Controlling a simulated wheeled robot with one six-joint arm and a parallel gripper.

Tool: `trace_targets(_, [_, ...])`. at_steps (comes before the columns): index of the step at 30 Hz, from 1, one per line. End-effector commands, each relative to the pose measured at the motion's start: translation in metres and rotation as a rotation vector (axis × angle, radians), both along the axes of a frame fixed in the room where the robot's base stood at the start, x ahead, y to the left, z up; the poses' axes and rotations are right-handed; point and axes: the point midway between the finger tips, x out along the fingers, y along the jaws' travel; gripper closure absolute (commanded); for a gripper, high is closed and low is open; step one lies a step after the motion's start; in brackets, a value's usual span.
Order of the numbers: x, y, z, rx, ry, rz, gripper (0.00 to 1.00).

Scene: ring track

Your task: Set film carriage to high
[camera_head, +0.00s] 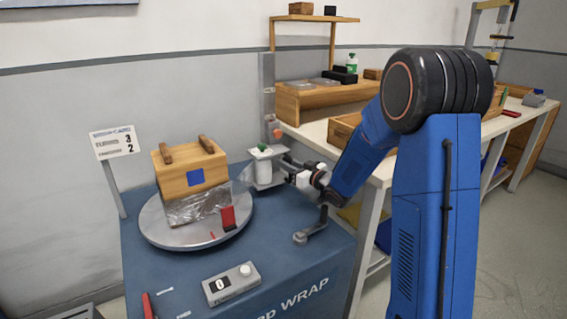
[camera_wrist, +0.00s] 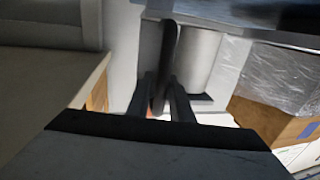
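The film carriage (camera_head: 264,172) is a grey bracket with a white film roll and a green knob on top. It sits low on an upright grey mast (camera_head: 267,95), beside the wrapped load. An orange piece (camera_head: 277,132) shows on the mast above it. My gripper (camera_head: 287,172) is at the carriage's right side. In the wrist view, my gripper's dark fingers (camera_wrist: 166,108) close around the carriage's dark upright handle (camera_wrist: 166,55), with the pale roll (camera_wrist: 199,60) behind it. The finger contact is dim. Any height marks on the mast are too small to read.
A wooden crate (camera_head: 190,170), partly film-wrapped, stands on the round turntable (camera_head: 165,235). A sign (camera_head: 115,142) shows 3 and 2. A control box (camera_head: 230,283) reads 0, and a crank (camera_head: 312,228) sits on the blue table. A workbench (camera_head: 318,131) stands close behind my arm.

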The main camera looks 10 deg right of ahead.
Motion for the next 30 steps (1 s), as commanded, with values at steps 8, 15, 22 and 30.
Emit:
trace_targets(8, [0.012,0.007,0.000,0.000,0.000,0.000,0.80])
trace_targets(15, [0.013,0.007,0.000,0.000,0.000,0.000,0.85])
trace_targets(22, [0.012,0.007,0.000,0.000,0.000,0.000,1.00])
trace_targets(30, [0.013,0.007,0.038,-0.001,-0.008,0.000,1.00])
